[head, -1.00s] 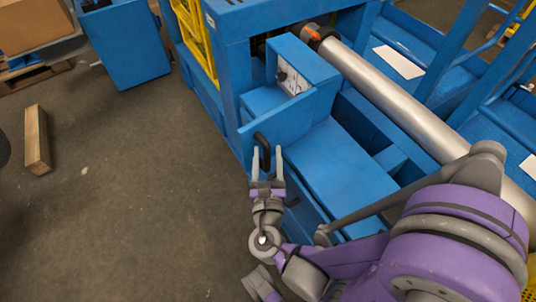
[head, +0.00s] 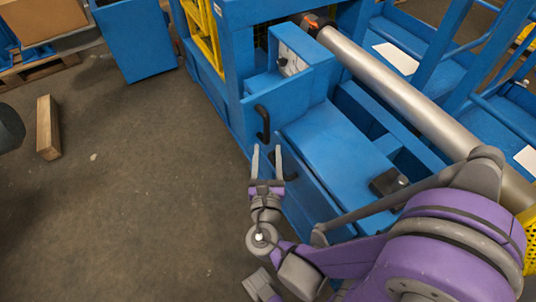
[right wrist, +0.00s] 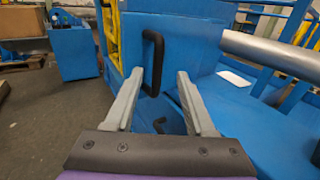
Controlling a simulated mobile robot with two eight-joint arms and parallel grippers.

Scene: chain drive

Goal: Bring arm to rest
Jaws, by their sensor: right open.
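My right gripper (head: 267,152) shows in the middle of the head view, with two grey fingers apart and nothing between them. In the right wrist view its fingers (right wrist: 158,100) are also spread and empty. A black upright handle (head: 262,124) on the blue machine is just beyond the fingertips in the head view. In the right wrist view the handle (right wrist: 153,62) shows past the left finger. I cannot tell the exact gap to it. My purple right arm (head: 440,240) fills the lower right of the head view. My left gripper is out of view.
The blue machine (head: 330,150) stands close by the right gripper, with a second black handle (head: 290,172) lower down. A metal roller (head: 400,90) crosses the upper right. A wooden block (head: 48,128) lies on the left floor. The floor between is clear.

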